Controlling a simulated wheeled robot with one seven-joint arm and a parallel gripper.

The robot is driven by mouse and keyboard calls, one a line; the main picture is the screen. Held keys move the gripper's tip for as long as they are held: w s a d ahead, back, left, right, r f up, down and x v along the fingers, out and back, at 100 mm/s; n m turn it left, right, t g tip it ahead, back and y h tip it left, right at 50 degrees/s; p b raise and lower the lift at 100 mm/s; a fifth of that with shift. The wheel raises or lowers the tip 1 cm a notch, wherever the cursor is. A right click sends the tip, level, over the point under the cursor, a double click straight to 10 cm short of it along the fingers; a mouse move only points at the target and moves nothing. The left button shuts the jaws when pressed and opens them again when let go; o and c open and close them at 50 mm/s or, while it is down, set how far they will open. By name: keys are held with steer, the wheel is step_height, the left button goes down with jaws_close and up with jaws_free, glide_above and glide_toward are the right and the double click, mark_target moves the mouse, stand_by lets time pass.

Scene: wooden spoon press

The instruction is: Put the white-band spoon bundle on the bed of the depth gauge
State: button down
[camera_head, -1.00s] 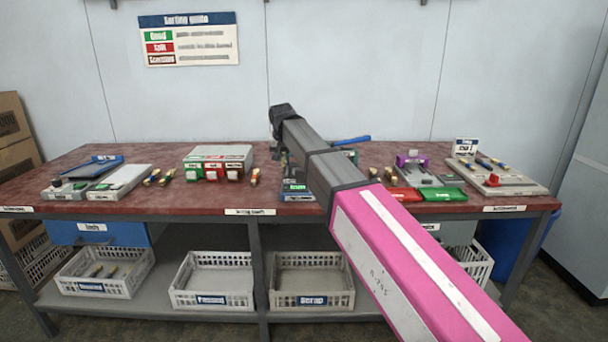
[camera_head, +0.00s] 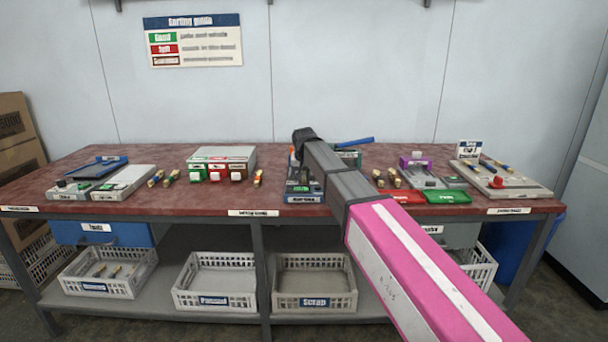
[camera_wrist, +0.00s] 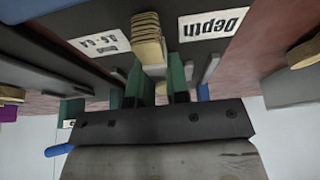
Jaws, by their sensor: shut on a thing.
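In the wrist view, the green-padded fingers of my gripper (camera_wrist: 160,88) are shut on the white-band spoon bundle (camera_wrist: 148,36). Its pale wooden stack extends out past the fingers, and the white band shows between them. The depth gauge (camera_wrist: 185,55), with a "Depth" label, lies right by the bundle. I cannot tell whether the bundle touches its bed. In the head view, the depth gauge (camera_head: 304,198) stands at the table's middle front, partly hidden by my arm. My gripper and the held bundle are hidden there.
On the red table (camera_head: 130,208), other spoon bundles (camera_head: 162,178) lie left and right of the gauge. Red and green trays (camera_head: 447,197) and a purple device (camera_head: 415,163) stand to the right. A grey box with coloured labels (camera_head: 222,154) stands to the left.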

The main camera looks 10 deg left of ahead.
steer(key=shift+f, duration=0.1)
steer(key=c, duration=1.1)
jaws_free()
steer(key=v, duration=1.2)
steer(key=shift+s, duration=0.1)
